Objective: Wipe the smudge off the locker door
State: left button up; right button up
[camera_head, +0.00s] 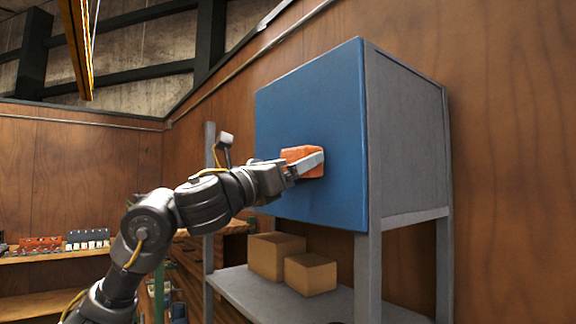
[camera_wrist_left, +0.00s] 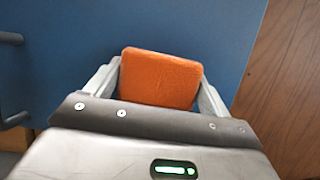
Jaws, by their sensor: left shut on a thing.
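The blue locker door (camera_head: 310,95) is the front of a grey locker on legs, and it is closed. My left gripper (camera_head: 308,163) is shut on an orange sponge (camera_head: 297,153) right at the door's face. The sponge looks pressed flat against the door, though the contact itself is hidden. In the left wrist view the sponge (camera_wrist_left: 160,77) sits between the two fingers, with the blue door (camera_wrist_left: 230,35) behind it. No smudge shows on the visible part of the door; the sponge and gripper cover part of it. My right gripper is not in view.
Two cardboard boxes (camera_head: 275,255) stand on the grey shelf (camera_head: 262,297) below the locker. A dark handle (camera_wrist_left: 12,80) shows at the left in the left wrist view. Wooden shelves (camera_head: 50,256) with small items are at the left. A wooden wall (camera_head: 510,150) is behind.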

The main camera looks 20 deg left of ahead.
pick_arm(q)
jog(key=shift+s+d, duration=0.5)
jog(key=shift+d, duration=0.3)
jog(key=shift+s+d, duration=0.25)
jog(key=shift+d, duration=0.2)
jog(key=shift+s+d, duration=0.4)
jog(key=shift+d, duration=0.25)
jog(key=shift+s+d, duration=0.35)
jog(key=shift+d, duration=0.25)
jog(key=shift+w+a+b, duration=0.1)
jog(key=shift+b, duration=0.3)
jog(key=shift+a, duration=0.1)
jog(key=shift+w+a, duration=0.5)
jog(key=shift+a, duration=0.25)
jog(key=shift+w+a, duration=0.45)
jog(key=shift+a, duration=0.3)
